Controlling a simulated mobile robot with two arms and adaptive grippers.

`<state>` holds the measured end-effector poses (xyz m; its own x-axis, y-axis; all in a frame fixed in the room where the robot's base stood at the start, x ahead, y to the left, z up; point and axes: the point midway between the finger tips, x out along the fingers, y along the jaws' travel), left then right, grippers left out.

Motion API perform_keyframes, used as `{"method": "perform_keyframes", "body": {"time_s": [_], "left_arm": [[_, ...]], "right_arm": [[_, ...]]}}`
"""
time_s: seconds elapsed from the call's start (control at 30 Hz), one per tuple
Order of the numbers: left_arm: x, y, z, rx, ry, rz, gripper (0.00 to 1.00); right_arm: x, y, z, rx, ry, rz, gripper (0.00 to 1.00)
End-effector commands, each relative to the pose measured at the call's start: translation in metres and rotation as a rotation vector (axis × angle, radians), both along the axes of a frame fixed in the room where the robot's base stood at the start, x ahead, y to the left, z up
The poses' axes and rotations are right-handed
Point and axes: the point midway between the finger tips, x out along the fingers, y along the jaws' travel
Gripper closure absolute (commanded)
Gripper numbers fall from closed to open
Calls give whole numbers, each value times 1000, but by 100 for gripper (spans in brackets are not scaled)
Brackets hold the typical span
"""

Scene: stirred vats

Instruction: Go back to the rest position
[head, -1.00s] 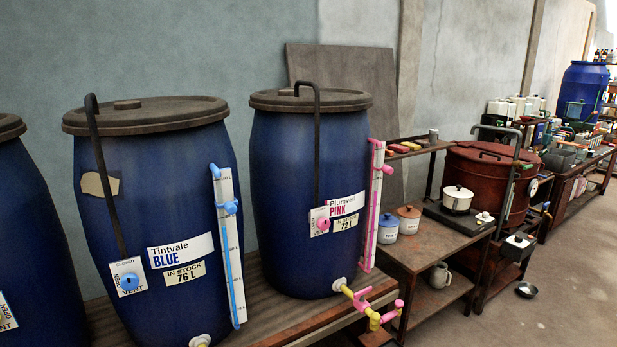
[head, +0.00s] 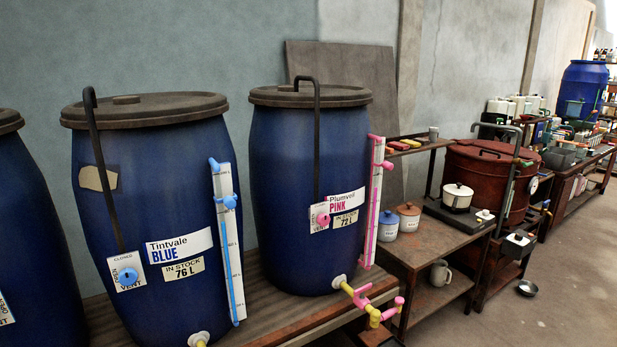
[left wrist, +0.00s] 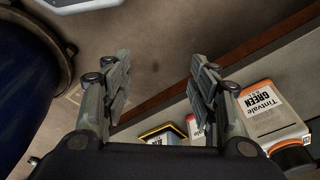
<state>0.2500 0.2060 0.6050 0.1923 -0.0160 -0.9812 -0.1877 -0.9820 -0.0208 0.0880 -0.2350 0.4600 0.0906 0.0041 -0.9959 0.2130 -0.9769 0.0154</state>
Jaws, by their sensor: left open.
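My left gripper (left wrist: 162,90) shows in the left wrist view with its two fingers spread apart and nothing between them. Neither gripper shows in the head view, and my right gripper is in no view.
In the head view stand the Tintvale BLUE barrel (head: 150,215) and the Plumveil PINK barrel (head: 285,200) on a wooden bench. A red-brown vat (head: 480,185) is farther right. In the left wrist view, a Tintvale GREEN container (left wrist: 270,115) is right of the gripper.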

Motion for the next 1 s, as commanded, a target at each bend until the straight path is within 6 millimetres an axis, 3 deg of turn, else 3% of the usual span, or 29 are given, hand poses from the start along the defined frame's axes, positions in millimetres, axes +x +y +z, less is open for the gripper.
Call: {"method": "perform_keyframes", "body": {"time_s": [0.03,0.2,0.4,0.6,1.0], "left_arm": [[-13,2,-24,3,18,-2,46],[-59,9,-86,6,50,-10,46],[-118,20,-136,12,83,-17,46],[-155,28,-156,15,100,-23,46],[-161,29,-158,15,101,-24,46]], "right_arm": [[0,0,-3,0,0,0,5],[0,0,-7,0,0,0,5],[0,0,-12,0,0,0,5],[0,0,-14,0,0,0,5],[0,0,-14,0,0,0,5]]}}
